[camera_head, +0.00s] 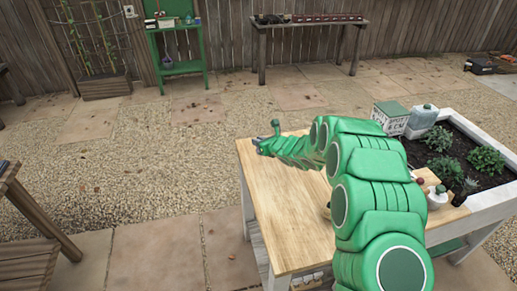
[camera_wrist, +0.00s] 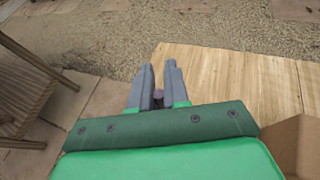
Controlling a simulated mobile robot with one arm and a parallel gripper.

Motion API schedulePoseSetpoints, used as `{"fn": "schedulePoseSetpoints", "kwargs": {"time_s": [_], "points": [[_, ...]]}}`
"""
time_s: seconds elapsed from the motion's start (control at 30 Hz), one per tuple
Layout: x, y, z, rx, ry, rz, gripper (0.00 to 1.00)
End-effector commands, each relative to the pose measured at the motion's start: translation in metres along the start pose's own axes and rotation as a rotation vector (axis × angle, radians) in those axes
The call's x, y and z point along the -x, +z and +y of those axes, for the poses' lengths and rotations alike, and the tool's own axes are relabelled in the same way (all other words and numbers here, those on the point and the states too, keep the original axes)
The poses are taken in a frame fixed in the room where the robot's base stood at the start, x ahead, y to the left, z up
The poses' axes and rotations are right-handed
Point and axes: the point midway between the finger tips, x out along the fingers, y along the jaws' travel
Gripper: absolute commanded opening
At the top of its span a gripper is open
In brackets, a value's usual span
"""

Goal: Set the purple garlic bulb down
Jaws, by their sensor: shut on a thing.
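My gripper (camera_wrist: 158,78) is shut on the purple garlic bulb (camera_wrist: 158,94). The bulb shows as a small dark purple patch between the grey fingers in the wrist view, mostly hidden by them. In the head view my gripper (camera_head: 262,146) is at the far left corner of the light wooden tabletop (camera_head: 280,215). In the wrist view the fingers overlap the left edge of the tabletop (camera_wrist: 225,80). I cannot tell how high the bulb is, or whether it touches the wood. The bulb is not clear in the head view.
The left part of the tabletop is bare. At its right stand a planter with dark soil (camera_head: 455,165), a white mortar (camera_head: 436,198), a seed box (camera_head: 391,117) and a jug (camera_head: 421,122). A wooden bench (camera_wrist: 30,95) stands left, across paving.

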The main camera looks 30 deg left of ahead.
Motion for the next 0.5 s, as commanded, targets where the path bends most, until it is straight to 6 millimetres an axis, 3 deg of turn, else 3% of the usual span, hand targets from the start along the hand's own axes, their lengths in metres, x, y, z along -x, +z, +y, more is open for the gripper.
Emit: {"fn": "schedulePoseSetpoints", "kwargs": {"time_s": [0.5], "points": [[-0.021,-0.016,-0.008,0.000,-0.001,0.000,0.00]]}}
